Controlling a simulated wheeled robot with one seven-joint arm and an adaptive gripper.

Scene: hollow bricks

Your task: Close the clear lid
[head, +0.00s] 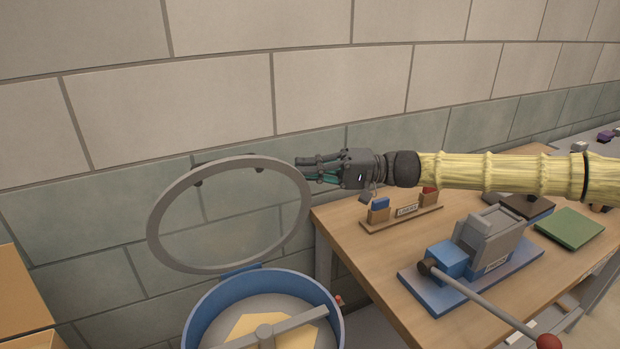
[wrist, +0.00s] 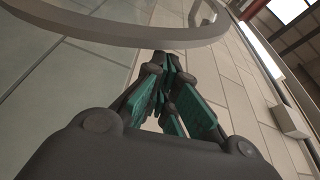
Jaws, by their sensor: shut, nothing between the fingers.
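The clear lid (head: 152,233) is a round transparent disc with a grey rim. It stands open, tilted up above the back of a blue round tub (head: 338,318) in the head view. Its rim also shows across the top of the wrist view (wrist: 120,34). My gripper (head: 299,168) is shut and empty. Its fingertips are close to the upper right part of the lid's rim in the head view.
A wooden table (head: 375,265) at right holds a blue-based press with a lever (head: 470,260), a small labelled rack (head: 405,213) and a green block (head: 569,228). A grey bar crosses the tub. A brick wall (head: 210,95) stands close behind the lid.

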